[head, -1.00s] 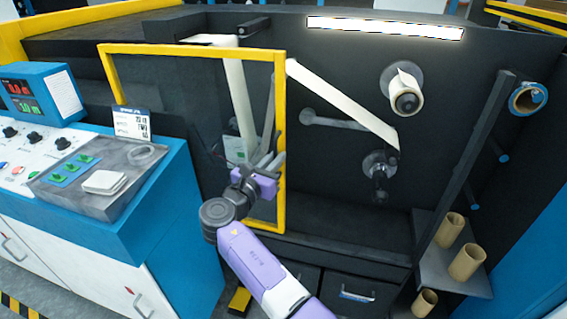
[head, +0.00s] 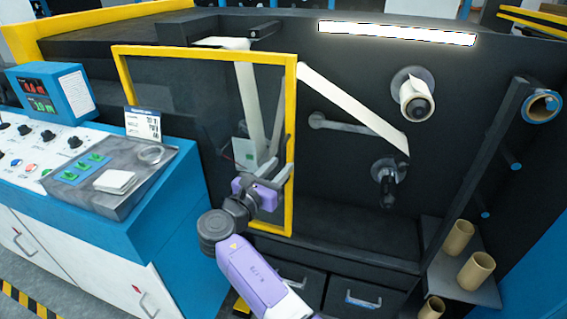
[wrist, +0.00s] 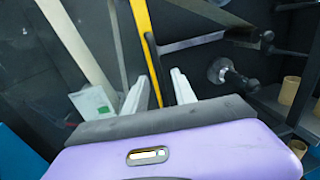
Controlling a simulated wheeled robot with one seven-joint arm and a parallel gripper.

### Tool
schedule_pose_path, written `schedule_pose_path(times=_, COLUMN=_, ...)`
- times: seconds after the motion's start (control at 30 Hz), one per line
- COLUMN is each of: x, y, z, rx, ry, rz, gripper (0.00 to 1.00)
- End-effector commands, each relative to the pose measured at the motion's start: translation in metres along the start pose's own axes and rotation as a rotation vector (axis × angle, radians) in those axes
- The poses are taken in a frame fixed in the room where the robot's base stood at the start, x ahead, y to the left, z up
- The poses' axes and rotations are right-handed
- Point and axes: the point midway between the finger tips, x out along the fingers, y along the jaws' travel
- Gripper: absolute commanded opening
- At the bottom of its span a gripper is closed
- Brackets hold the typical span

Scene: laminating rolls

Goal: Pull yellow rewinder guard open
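The yellow-framed rewinder guard (head: 291,100), with a see-through panel, stands across the left part of the dark machine in the head view. A dark upright handle (head: 288,147) runs along its right-hand frame bar. My gripper (head: 277,169) is at the lower part of this bar, near the handle's lower end. In the wrist view, the two pale fingers of my gripper (wrist: 163,82) are apart. The yellow bar (wrist: 143,40) and dark handle (wrist: 151,55) run down between them. I cannot tell whether either finger touches the handle.
A blue control console (head: 150,215) stands close on the left of my arm. The open machine bay at right has a white roll (head: 416,98), a slanting web (head: 355,110) and a shelf with cardboard cores (head: 476,268). Drawers (head: 350,295) sit below.

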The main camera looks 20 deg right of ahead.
Motion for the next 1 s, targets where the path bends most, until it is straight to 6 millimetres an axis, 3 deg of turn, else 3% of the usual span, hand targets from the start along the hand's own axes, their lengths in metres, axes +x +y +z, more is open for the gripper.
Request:
schedule_pose_path(times=0.1, x=-0.021, y=0.001, z=-0.001, rx=0.000, ry=0.000, rz=0.003, gripper=0.32)
schedule_pose_path(times=0.33, x=-0.045, y=0.000, z=0.000, rx=0.000, ry=0.000, rz=0.002, gripper=0.32)
schedule_pose_path(times=0.83, x=-0.048, y=0.000, z=0.000, rx=0.001, ry=0.000, rz=0.000, gripper=0.32)
schedule_pose_path(times=1.0, x=-0.048, y=0.008, z=0.000, rx=0.091, ry=0.000, rz=0.034, gripper=0.32)
